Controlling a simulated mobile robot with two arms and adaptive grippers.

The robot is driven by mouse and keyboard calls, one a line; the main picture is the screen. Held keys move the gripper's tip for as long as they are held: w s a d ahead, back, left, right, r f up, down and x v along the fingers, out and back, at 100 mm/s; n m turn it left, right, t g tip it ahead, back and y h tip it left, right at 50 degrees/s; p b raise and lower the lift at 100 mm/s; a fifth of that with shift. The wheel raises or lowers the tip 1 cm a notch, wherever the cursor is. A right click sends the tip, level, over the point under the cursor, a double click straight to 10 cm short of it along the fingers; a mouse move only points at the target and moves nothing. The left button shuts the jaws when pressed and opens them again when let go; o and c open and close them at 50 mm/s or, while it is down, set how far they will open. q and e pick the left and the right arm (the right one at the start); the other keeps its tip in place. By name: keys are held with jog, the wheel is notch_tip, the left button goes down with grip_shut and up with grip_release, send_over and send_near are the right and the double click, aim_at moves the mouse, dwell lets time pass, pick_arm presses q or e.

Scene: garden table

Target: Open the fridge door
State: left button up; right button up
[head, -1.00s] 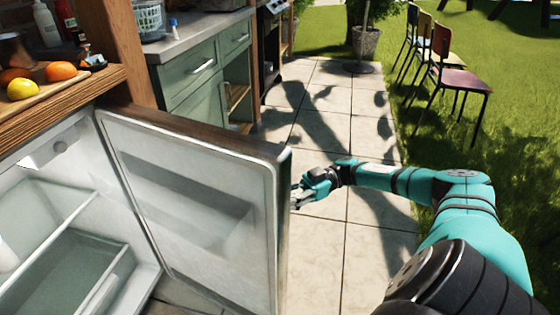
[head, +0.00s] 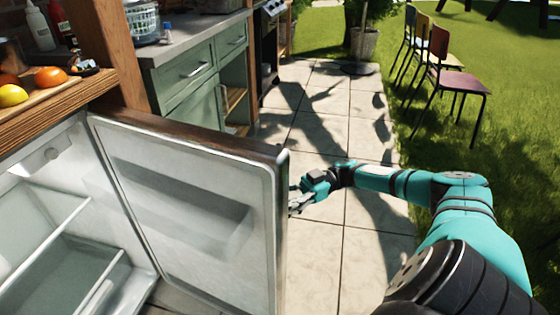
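The fridge door (head: 190,205) stands wide open, its white inner side with a door shelf facing me. The fridge interior (head: 45,225) shows at the left, with a glass shelf and a drawer. My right gripper (head: 294,203) is at the outer edge of the door, on the door's right side. Its fingers are partly hidden behind the door edge, so I cannot tell whether they are shut or touch the door. My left gripper is not in view.
A wooden counter (head: 60,97) above the fridge holds fruit on a board. A green cabinet (head: 190,85) stands behind the door. Paving (head: 325,130) is clear beyond it. Several chairs (head: 455,75) stand on the grass at the right.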

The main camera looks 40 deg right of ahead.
jog(key=v, duration=1.2)
dwell(0.6)
